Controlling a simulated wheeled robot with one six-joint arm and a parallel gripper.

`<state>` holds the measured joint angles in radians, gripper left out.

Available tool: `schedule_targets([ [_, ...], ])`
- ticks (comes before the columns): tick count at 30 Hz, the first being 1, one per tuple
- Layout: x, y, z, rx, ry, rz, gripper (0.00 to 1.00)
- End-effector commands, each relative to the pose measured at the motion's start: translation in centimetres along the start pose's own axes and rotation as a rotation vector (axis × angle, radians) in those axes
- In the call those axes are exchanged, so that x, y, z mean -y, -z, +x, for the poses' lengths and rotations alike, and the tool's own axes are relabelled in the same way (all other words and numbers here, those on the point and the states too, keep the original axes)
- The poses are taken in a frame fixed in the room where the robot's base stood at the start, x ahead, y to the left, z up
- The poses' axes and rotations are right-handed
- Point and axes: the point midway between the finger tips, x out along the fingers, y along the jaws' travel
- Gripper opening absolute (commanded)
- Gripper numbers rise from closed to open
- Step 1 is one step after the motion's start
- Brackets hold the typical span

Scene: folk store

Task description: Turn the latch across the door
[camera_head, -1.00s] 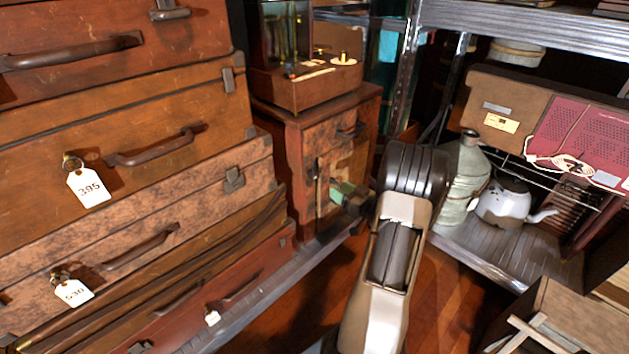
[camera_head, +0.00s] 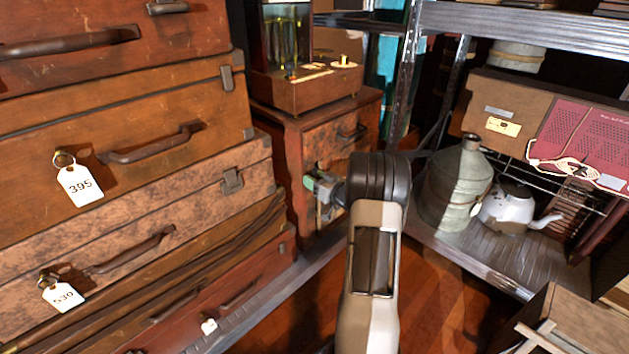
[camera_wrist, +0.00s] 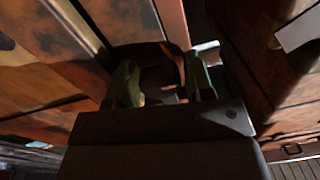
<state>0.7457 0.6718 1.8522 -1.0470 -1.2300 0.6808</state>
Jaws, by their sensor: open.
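The small wooden cabinet (camera_head: 297,150) stands between the stacked suitcases and the metal shelf, with its door (camera_head: 333,143) facing me. My gripper (camera_head: 318,187) is at the left part of the door front, low on it, with green fingertips. In the wrist view my gripper (camera_wrist: 163,88) has its two green fingers apart, with a gap between them. A reddish-brown strip and a small pale metal piece (camera_wrist: 207,46) show beside and beyond the right finger. I cannot tell for sure whether these are the latch. In the head view my gripper hides the latch area.
Stacked suitcases (camera_head: 130,120) with tags rise close on the left of the cabinet. A wooden box with a glass case (camera_head: 300,90) stands on its top. A metal shelf (camera_head: 470,245) with a grey can (camera_head: 452,195) and a white kettle (camera_head: 508,210) is on the right.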

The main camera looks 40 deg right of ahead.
Motion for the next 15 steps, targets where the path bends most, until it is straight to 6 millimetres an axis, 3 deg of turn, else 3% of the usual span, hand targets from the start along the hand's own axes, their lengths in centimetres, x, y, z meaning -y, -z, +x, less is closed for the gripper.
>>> schedule_targets([
  [4,0.0,-0.01,-0.01,0.0,0.0,0.0,0.47],
  [15,0.01,-0.02,-0.03,0.001,0.0,0.0,0.14],
])
